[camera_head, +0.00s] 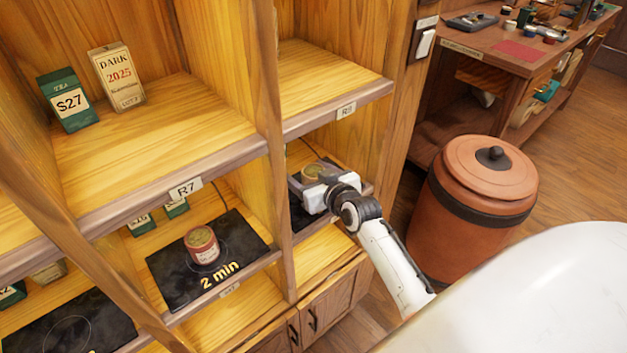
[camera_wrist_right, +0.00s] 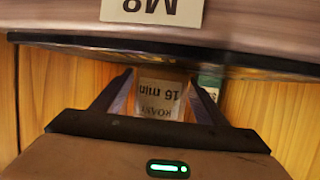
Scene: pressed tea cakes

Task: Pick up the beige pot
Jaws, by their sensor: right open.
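The beige pot (camera_head: 314,171) stands on a dark mat in the right shelf bay, partly hidden by my right gripper (camera_head: 322,190). My right gripper (camera_wrist_right: 157,100) is open there, one finger on each side of the pot. Whether the fingers touch it I cannot tell. My left gripper is not in view.
A red pot (camera_head: 202,245) stands on a "2 min" mat (camera_head: 242,238) in the neighbouring bay. A wooden divider (camera_head: 272,150) separates the bays. A shelf edge (camera_head: 300,122) runs above my gripper. A terracotta bin (camera_head: 470,220) stands to the right.

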